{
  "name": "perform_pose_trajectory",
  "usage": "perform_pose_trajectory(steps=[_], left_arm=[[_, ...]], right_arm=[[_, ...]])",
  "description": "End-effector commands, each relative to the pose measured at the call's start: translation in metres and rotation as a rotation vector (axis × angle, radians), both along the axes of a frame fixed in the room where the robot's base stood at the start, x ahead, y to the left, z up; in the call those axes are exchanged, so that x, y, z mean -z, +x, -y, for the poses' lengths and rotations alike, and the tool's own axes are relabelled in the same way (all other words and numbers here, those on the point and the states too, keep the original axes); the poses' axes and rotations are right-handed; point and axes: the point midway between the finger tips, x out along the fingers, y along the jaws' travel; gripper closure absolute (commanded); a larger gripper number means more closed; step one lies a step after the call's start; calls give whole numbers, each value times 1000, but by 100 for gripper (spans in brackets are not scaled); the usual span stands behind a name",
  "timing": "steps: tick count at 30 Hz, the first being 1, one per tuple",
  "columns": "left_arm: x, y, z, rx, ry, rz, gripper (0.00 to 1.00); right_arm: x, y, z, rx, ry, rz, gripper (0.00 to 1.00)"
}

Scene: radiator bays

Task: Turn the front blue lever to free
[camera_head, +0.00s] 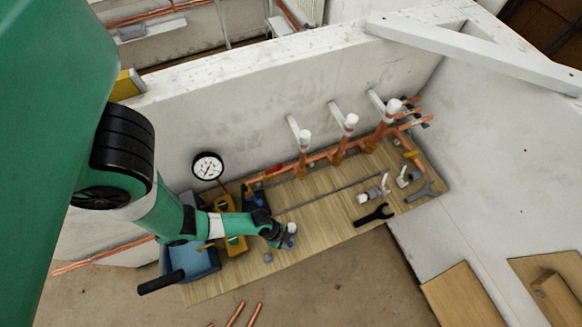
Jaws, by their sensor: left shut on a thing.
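My left gripper (285,236) is low over the front of the wooden board (330,217). It is shut on a small pale, bluish-white part (292,228), mostly covered by the fingers. I cannot tell whether this part is the front blue lever. A dark blue fitting (250,196) shows behind my left wrist, at the left end of the copper pipe; its lever position is unclear. A red handle (278,168) sits farther along that pipe. My right gripper is out of view.
A round gauge (208,166) and a blue box (190,262) are at the left. White-capped copper risers (351,122) stand at the back. A black wrench (375,214), a grey wrench (425,191) and loose valve fittings (373,193) lie at the right.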

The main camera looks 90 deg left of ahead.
Motion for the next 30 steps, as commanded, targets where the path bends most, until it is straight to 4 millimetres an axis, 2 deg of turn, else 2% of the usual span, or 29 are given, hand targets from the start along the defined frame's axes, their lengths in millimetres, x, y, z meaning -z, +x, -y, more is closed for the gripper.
perform_pose_trajectory(steps=[21,22,24,30], left_arm=[[0,-1,6,54,1,-1,100],[0,-1,6,54,1,-1,69],[0,-1,6,54,1,-1,58],[0,-1,6,53,1,-1,58]], right_arm=[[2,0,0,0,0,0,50],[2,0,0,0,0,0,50],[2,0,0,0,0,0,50],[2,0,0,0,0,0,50]])
